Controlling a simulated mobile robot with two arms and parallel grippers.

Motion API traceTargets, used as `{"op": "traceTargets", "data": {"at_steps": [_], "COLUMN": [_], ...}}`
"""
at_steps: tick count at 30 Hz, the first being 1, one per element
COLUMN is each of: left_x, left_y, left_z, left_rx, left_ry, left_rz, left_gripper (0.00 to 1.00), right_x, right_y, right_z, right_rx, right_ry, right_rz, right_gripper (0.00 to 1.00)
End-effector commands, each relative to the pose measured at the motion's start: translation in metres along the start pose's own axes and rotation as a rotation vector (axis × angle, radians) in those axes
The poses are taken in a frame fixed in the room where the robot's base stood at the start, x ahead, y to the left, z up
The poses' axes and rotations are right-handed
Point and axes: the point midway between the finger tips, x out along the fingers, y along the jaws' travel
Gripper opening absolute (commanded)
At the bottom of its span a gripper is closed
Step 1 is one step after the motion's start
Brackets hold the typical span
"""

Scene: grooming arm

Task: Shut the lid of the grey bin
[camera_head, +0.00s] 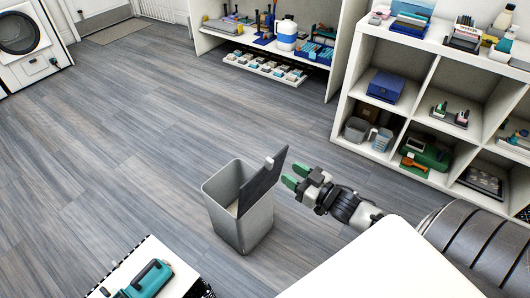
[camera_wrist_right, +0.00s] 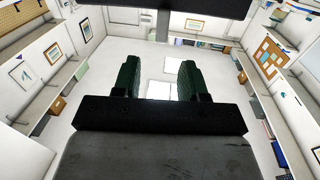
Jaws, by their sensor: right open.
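The grey bin (camera_head: 240,222) stands upright on the wooden floor in the middle of the head view. Its dark grey lid (camera_head: 263,186) is raised, tilted up along the bin's right side, with a small light tab near its top. The left part of the bin's mouth is open. My right gripper (camera_head: 291,177) is just right of the lid, with its green fingers apart and empty. I cannot tell whether a finger touches the lid. The right wrist view shows both green fingers (camera_wrist_right: 157,82) spread with nothing between them. My left gripper is not in view.
A white cube shelf (camera_head: 420,65) with boxes and tools stands at the right. A low shelf (camera_head: 265,68) with bottles is at the back. A white surface with a teal tool (camera_head: 150,279) is at the lower left. The floor left of the bin is clear.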

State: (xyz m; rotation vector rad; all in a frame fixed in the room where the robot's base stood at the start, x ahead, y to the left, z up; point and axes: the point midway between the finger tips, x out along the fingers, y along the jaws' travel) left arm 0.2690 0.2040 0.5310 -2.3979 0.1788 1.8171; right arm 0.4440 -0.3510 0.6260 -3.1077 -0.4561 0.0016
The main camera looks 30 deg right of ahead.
Motion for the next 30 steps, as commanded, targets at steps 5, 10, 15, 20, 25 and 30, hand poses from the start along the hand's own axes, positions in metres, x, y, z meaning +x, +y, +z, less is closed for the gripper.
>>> {"op": "traceTargets", "data": {"at_steps": [5, 10, 15, 20, 25, 30], "left_x": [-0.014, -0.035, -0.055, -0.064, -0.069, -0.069], "left_y": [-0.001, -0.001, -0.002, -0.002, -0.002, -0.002], "left_z": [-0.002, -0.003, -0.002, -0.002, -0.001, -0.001], "left_rx": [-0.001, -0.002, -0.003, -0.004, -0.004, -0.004], "left_ry": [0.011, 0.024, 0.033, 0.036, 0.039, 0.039], "left_rz": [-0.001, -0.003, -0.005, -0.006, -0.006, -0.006], "left_gripper": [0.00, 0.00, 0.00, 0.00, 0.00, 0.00], "right_x": [0.025, 0.056, 0.083, 0.098, 0.103, 0.104], "right_y": [0.000, 0.000, -0.001, -0.001, -0.001, -0.001], "right_z": [0.001, 0.001, 0.001, 0.001, 0.001, 0.000], "right_rx": [0.000, -0.001, -0.001, 0.000, 0.000, 0.000], "right_ry": [0.004, 0.005, 0.004, 0.002, 0.000, 0.001], "right_rz": [0.000, -0.001, -0.001, 0.000, -0.001, -0.001], "right_gripper": [0.43, 0.43, 0.43, 0.43, 0.43, 0.43]}}
